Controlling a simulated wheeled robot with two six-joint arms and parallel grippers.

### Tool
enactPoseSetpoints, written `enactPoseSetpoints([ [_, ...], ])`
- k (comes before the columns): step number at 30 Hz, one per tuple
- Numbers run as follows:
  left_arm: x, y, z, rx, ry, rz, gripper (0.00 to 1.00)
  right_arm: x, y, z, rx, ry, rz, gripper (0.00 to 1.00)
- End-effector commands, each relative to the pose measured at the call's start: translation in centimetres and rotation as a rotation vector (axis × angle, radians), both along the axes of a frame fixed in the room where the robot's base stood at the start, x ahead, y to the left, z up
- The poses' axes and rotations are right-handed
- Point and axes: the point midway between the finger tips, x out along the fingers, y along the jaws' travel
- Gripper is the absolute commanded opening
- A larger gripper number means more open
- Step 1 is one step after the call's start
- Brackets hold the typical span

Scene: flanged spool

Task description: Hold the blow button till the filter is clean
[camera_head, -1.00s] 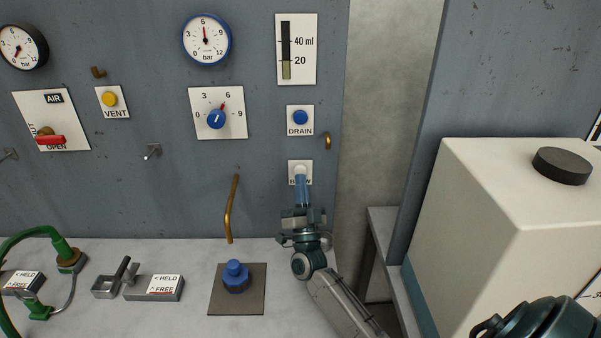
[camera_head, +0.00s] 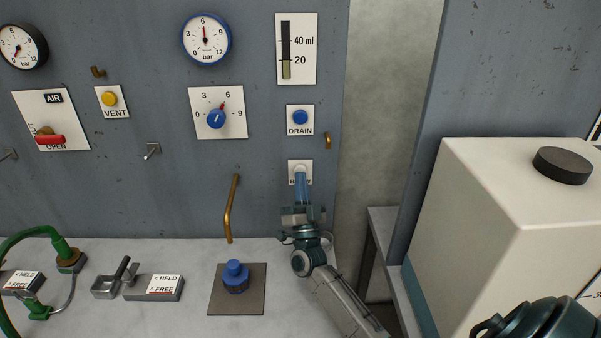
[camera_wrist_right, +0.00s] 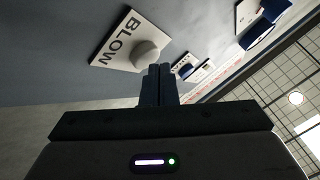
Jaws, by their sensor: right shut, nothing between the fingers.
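The BLOW plate (camera_head: 306,164) is on the grey panel, below the DRAIN button (camera_head: 300,117). My right gripper (camera_head: 301,173) is shut and empty, its fingertips in front of the plate and hiding the button in the head view. In the right wrist view the pale round BLOW button (camera_wrist_right: 145,52) shows just beyond the shut fingertips (camera_wrist_right: 159,72); I cannot tell whether they touch or press it. The sight gauge (camera_head: 295,48) marked 20 and 40 ml has a pale lower part near 20 and a dark upper part. My left gripper is not in view.
A blue-rimmed gauge (camera_head: 206,41) reads about 6 bar, above a blue knob (camera_head: 216,119). A brass pipe (camera_head: 231,208) hangs left of the arm. A blue fitting (camera_head: 235,276) stands on the bench. A large pale box (camera_head: 480,240) is at right.

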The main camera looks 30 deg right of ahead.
Motion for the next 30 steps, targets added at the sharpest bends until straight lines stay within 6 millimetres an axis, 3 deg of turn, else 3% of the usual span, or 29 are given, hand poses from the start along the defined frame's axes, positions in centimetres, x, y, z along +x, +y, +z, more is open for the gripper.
enactPoseSetpoints([
  [30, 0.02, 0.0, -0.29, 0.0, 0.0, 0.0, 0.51, 0.85, -0.52, 0.05, -0.001, -0.001, 0.0, 0.0],
])
